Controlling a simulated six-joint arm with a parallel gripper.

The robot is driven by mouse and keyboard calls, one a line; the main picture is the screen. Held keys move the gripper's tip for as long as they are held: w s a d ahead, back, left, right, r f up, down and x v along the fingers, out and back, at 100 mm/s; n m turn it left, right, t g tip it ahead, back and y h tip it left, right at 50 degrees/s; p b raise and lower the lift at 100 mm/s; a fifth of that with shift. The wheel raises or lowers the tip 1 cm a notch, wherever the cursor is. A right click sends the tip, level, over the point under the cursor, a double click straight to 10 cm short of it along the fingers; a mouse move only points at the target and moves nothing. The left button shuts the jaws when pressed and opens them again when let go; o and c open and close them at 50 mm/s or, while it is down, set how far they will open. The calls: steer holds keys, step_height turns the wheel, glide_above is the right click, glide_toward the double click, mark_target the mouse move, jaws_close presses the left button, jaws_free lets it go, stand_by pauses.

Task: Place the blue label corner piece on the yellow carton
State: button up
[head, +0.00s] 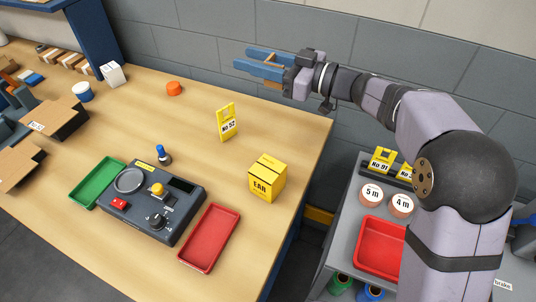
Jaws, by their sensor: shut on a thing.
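The yellow carton (267,183), marked "EAR", stands upright on the wooden table near its right edge. Nothing lies on its top. My gripper (262,65) is high up at the back, above and behind the carton, in front of the grey wall. Two long blue parts point left from it. A small tan piece shows between them, and the gripper is shut on it. I cannot tell whether this is the blue label corner piece, as no label can be made out. No other such piece is clearly visible.
A yellow "No 52" sign (227,122) stands behind the carton. A dark control box (150,203), green tray (97,182) and red tray (208,238) lie left of it. A grey side bench (340,240) stands right, across a gap.

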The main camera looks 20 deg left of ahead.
steer(key=s+p, duration=0.1)
steer(key=s, duration=0.7)
steer(key=s+d+f, duration=0.1)
steer(key=f, duration=0.6)
steer(key=s+d+f, duration=0.1)
steer(key=s+f, duration=0.1)
steer(key=f, duration=0.6)
steer(key=shift+s+d+f+p, duration=0.15)
steer(key=shift+s+d+p, duration=0.15)
steer(key=shift+d+p, duration=0.1)
steer(key=shift+f, duration=0.1)
steer(key=shift+f, duration=0.1)
steer(key=o, duration=1)
